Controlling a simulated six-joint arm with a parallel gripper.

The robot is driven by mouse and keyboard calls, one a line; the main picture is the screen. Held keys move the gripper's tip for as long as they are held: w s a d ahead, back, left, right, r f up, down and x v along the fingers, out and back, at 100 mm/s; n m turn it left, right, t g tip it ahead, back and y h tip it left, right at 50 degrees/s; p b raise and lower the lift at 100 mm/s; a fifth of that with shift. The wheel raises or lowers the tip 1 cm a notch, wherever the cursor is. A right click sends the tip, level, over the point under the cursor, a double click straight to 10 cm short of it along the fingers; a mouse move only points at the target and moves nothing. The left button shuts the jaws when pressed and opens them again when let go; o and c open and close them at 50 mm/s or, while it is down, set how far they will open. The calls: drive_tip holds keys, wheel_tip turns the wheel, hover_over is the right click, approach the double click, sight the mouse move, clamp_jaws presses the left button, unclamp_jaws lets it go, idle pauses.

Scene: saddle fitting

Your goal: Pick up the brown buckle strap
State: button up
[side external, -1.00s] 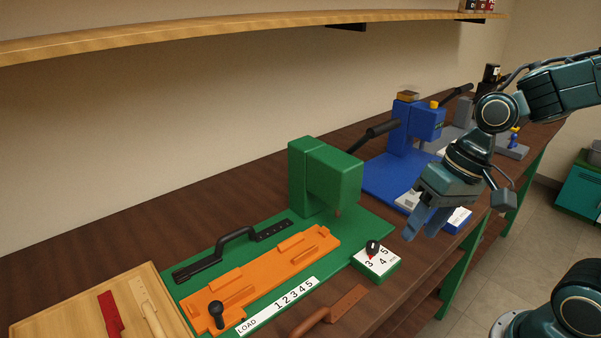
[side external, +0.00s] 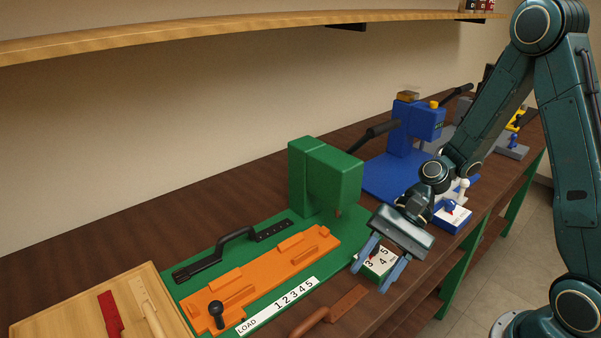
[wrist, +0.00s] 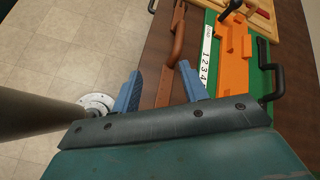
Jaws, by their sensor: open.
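The brown buckle strap (side external: 328,313) lies on the dark wood bench near its front edge, in front of the green fixture. The bottom of the side picture cuts off its lower end.
A wooden tray (side external: 80,312) holds a red and a pale strap. The white dial block (side external: 380,262) is close behind my gripper. A blue press (side external: 405,140) stands farther back.

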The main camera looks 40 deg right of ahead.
drive_tip(key=shift+w+a+f+m+y, duration=0.2)
drive_tip(key=shift+f+m+y, duration=0.15)
drive_tip(key=shift+m, duration=0.2)
drive_tip(key=shift+w+a+f+m+y, duration=0.15)
drive_tip(key=shift+f+m+y, duration=0.1)
drive_tip(key=shift+m+y, duration=0.25)
drive_tip(key=shift+w+a+f+m+t+y, duration=0.1)
drive_tip(key=shift+w+f+m+t+y, duration=0.2)
drive_tip(key=shift+m, duration=0.4)
drive_tip(key=shift+w+f+m+t+y, duration=0.15)
drive_tip(key=shift+m+t+y, duration=0.15)
drive_tip(key=shift+m+y, duration=0.25)
approach(306, 327)
drive_tip(key=shift+w+a+f, duration=0.1)
drive_tip(key=shift+a+f, duration=0.6)
drive_tip(key=shift+a, duration=0.3)
drive_tip(key=shift+a+f, duration=0.75)
drive_tip(key=shift+a, duration=0.25)
drive_tip(key=shift+a+f, duration=0.1)
drive_tip(key=shift+a, duration=0.05)
drive_tip(key=shift+w+x, duration=0.15)
drive_tip(key=shift+x, duration=1.1)
drive_tip(key=shift+w+x, duration=0.2)
drive_tip(key=shift+x, duration=1)
clamp_jaws()
